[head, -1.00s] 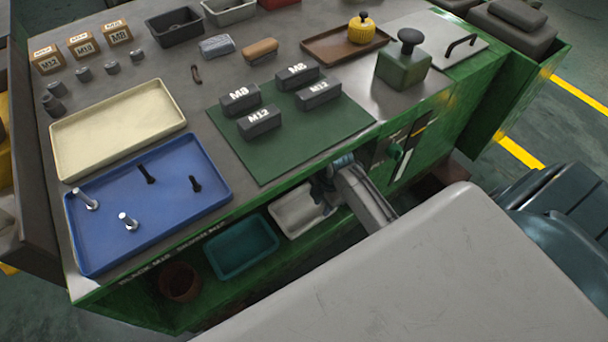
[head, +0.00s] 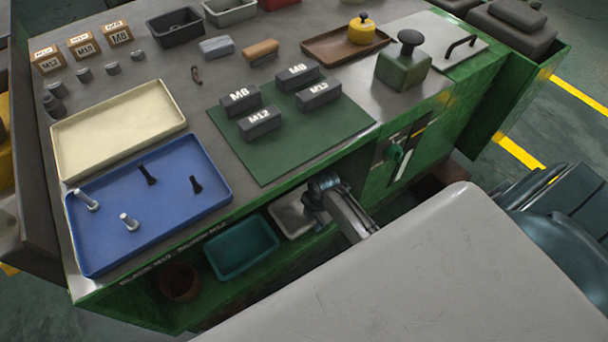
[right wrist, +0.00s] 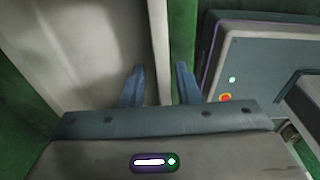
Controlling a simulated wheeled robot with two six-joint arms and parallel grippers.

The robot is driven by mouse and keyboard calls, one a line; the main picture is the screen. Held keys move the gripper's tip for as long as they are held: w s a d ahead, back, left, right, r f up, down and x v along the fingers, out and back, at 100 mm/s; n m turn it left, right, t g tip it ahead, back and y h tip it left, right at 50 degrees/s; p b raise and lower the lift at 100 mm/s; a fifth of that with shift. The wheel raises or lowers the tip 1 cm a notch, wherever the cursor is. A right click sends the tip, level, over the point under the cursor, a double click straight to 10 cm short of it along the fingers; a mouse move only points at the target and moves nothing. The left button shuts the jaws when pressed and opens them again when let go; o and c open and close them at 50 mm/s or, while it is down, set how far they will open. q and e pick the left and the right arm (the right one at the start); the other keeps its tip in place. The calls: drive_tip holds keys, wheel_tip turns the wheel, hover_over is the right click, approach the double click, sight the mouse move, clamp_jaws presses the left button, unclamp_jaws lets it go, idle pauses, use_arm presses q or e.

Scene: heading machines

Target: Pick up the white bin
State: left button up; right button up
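The white bin (head: 288,217) sits on the shelf under the bench top, to the right of a teal bin. My right gripper (head: 314,208) is at its right side in the head view and hides part of it. In the right wrist view the white bin (right wrist: 85,45) fills the upper left. The two blue fingers of my right gripper (right wrist: 160,85) are apart, with the bin's side wall between them. Space shows beside the wall, so the gripper is not closed on it. My left gripper is in neither view.
The teal bin (head: 241,248) and a dark reddish pot (head: 180,281) share the shelf. The bench edge overhangs them. A blue tray (head: 150,215) with bolts and a green mat (head: 290,145) with labelled blocks lie above. A grey panel with lights (right wrist: 255,65) stands close right.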

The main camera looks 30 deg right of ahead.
drive_tip(key=shift+c, duration=0.4)
clamp_jaws()
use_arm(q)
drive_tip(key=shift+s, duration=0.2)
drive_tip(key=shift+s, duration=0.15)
use_arm(e)
drive_tip(key=shift+r, duration=0.1)
